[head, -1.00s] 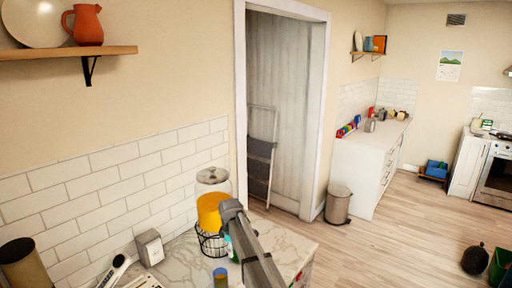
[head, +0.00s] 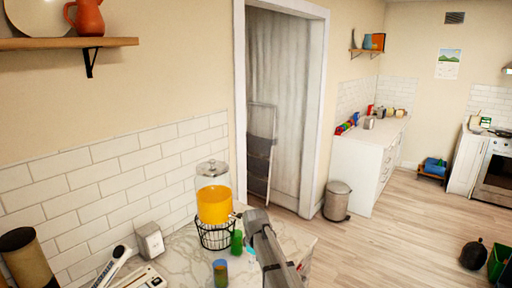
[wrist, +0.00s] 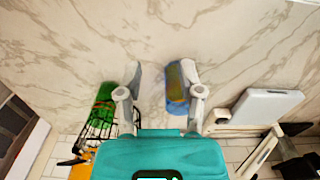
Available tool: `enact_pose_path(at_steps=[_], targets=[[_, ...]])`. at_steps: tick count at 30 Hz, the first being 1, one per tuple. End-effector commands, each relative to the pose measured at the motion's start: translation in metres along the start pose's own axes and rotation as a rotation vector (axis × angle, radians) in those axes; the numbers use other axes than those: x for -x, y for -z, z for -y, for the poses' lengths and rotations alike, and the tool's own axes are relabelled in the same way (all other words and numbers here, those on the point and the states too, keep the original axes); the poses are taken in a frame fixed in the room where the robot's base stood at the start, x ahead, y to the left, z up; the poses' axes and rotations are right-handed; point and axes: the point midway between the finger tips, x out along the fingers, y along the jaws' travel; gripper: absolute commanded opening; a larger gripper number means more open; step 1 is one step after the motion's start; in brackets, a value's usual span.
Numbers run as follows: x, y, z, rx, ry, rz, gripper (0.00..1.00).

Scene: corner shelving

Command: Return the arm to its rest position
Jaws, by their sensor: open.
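My gripper (wrist: 160,76) is open and empty in the wrist view, its two pale fingers spread above the marble counter (wrist: 60,35). A blue and olive cup (wrist: 177,90) shows beside and partly behind the right finger. I cannot tell how far below the finger it is. The same cup stands upright on the counter in the head view (head: 220,273). There my grey arm (head: 268,248) reaches over the counter from the bottom edge, and the gripper's fingers are hidden.
A dispenser with orange liquid (head: 213,205) stands in a black wire stand (head: 214,236) left of my arm. A green object (head: 237,242) is close to the arm. A grey-white box (head: 150,241) and a pale device (head: 140,279) lie left. Floor (head: 390,240) is open to the right.

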Motion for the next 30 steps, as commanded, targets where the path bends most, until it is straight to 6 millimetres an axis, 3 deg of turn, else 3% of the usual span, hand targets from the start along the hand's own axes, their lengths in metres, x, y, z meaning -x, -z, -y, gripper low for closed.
enact_pose_path(at_steps=[9, 15, 21, 30], targets=[[-0.045, -0.148, 0.038, -0.506, 0.000, 0.001, 0.49], [-0.066, -0.222, 0.067, -0.827, 0.000, 0.001, 0.49], [-0.074, -0.254, 0.082, -0.989, 0.000, 0.001, 0.49], [-0.073, -0.257, 0.082, -1.013, -0.001, 0.001, 0.49]])
